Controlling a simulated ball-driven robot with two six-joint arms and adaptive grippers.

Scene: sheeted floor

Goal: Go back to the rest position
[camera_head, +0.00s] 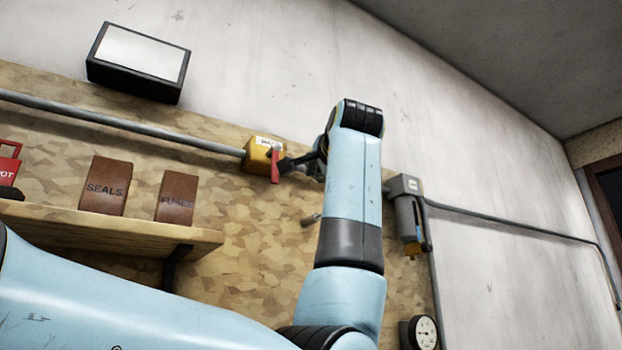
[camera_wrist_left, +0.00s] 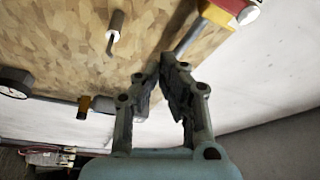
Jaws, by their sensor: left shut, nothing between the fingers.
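My left arm rises through the middle of the head view, bent at the top. My left gripper (camera_head: 292,163) points left there, partly hidden behind the arm, close to the red lever (camera_head: 275,166) on a yellow switch box (camera_head: 258,151). In the left wrist view the gripper (camera_wrist_left: 163,66) has its fingertips together with nothing between them. There the yellow box (camera_wrist_left: 228,5) and red lever sit at the top right, apart from the fingertips. My right gripper is in neither view.
A wooden shelf (camera_head: 110,229) holds brown SEALS (camera_head: 106,187) and FUSES (camera_head: 176,196) boxes and a red item (camera_head: 9,165). A grey switch box (camera_head: 408,215) and round gauge (camera_head: 422,333) are at the right. A peg (camera_wrist_left: 115,33) sticks out from the board.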

